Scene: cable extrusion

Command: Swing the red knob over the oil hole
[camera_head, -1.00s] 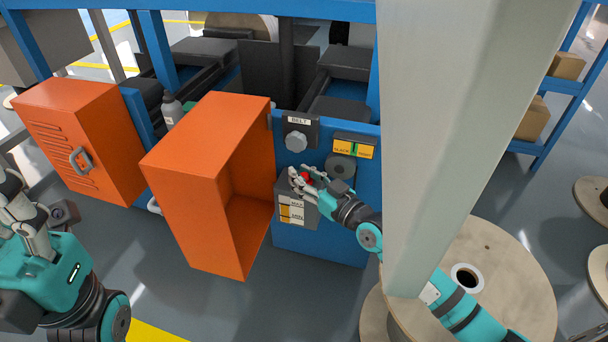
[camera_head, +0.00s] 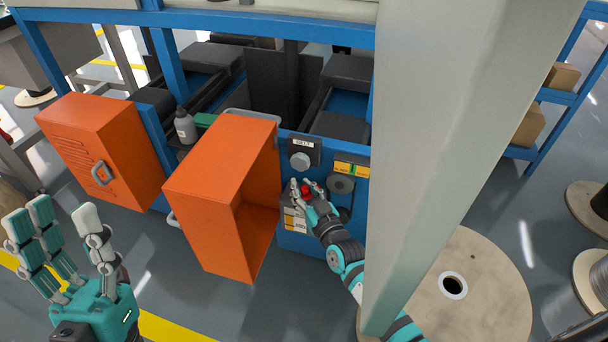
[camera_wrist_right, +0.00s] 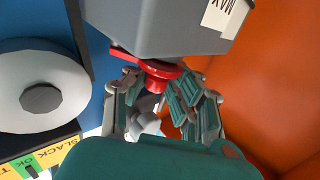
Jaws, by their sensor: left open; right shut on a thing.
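The red knob (camera_head: 306,189) is on the grey box (camera_head: 288,194) with the white and orange label, on the front of the blue machine. In the right wrist view the red knob (camera_wrist_right: 158,78) has a round flange and a flat red arm against the grey box (camera_wrist_right: 165,28). My right gripper (camera_head: 309,187) is shut on the red knob, with fingers on both sides of it (camera_wrist_right: 165,105). I cannot make out the oil hole. My left gripper (camera_head: 68,235) is open and empty at the lower left, far from the knob.
An open orange cabinet door (camera_head: 215,200) stands just left of the grey box. The BELT knob (camera_head: 300,161) and a grey dial (camera_head: 341,184) by the SLACK/OK label are close by. A closed orange cabinet (camera_head: 103,150) is further left. Wooden spools (camera_head: 485,265) stand at right.

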